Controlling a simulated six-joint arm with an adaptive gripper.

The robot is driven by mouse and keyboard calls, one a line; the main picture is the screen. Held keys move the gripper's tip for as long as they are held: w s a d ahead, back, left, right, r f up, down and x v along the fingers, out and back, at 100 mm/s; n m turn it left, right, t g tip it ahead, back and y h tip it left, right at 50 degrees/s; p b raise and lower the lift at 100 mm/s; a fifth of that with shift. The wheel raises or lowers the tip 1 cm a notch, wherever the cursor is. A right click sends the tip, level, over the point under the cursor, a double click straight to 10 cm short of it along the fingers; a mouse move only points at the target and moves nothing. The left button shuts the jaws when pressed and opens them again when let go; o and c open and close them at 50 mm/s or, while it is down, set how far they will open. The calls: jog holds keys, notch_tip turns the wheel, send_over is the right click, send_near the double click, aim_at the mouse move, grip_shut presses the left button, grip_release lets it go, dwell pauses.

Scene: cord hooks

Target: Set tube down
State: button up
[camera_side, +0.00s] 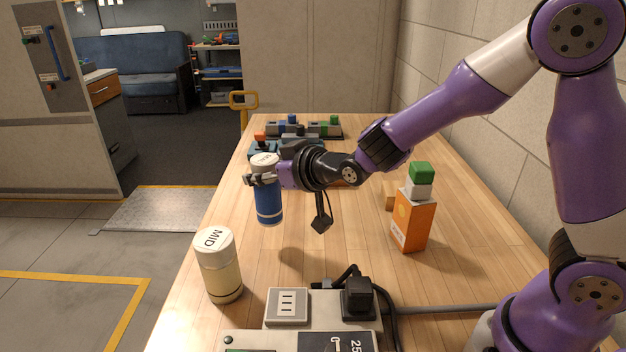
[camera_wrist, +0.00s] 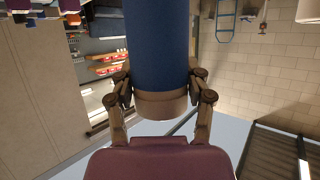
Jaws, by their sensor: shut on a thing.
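A blue tube (camera_side: 268,206) with a white lid hangs nearly upright in my gripper (camera_side: 262,181). In the wrist view the tube (camera_wrist: 157,45) fills the upper middle, with its pale end between the fingers of my gripper (camera_wrist: 160,92). The fingers are shut around it near its lid. Its lower end appears to be above the wooden table (camera_side: 335,260), with a shadow below and to the right. A cream tube (camera_side: 219,270) with a white lid marked MID stands upright near the table's left edge.
An orange box (camera_side: 411,226) with white and green blocks on top stands to the right. A power strip (camera_side: 287,305) with a black plug (camera_side: 358,297) and cables lies at the front. Several coloured blocks (camera_side: 322,130) sit at the back. The table's middle is mostly clear.

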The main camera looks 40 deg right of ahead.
jog(key=s+d+r+m+g+h, duration=0.1)
jog(key=s+d+r+m+h, duration=0.1)
jog(key=s+r+m+h, duration=0.2)
jog(key=s+m+h, duration=0.3)
jog(key=s+h, duration=0.1)
jog(key=shift+s+d+r+g, duration=0.3)
jog(key=shift+d+r+g, duration=0.05)
jog(key=shift+g, duration=0.05)
jog(key=shift+m+h, duration=0.3)
jog(key=w+d+f, duration=0.1)
jog(key=d+f, duration=0.1)
jog(key=d, duration=0.1)
jog(key=w+d+f, duration=0.1)
jog(key=d+f, duration=0.1)
jog(key=d, duration=0.2)
jog(key=w+d+f, duration=0.1)
jog(key=d+f, duration=0.1)
jog(key=d, duration=0.1)
jog(key=shift+w+d+f, duration=0.2)
jog(key=shift+w+d, duration=0.1)
jog(key=shift+d, duration=0.05)
jog(key=shift+w+d+f, duration=0.1)
jog(key=shift+d+f, duration=0.05)
jog(key=shift+f, duration=2)
jog(key=o, duration=1.3)
jog(key=shift+f, duration=0.1)
jog(key=shift+o, duration=0.2)
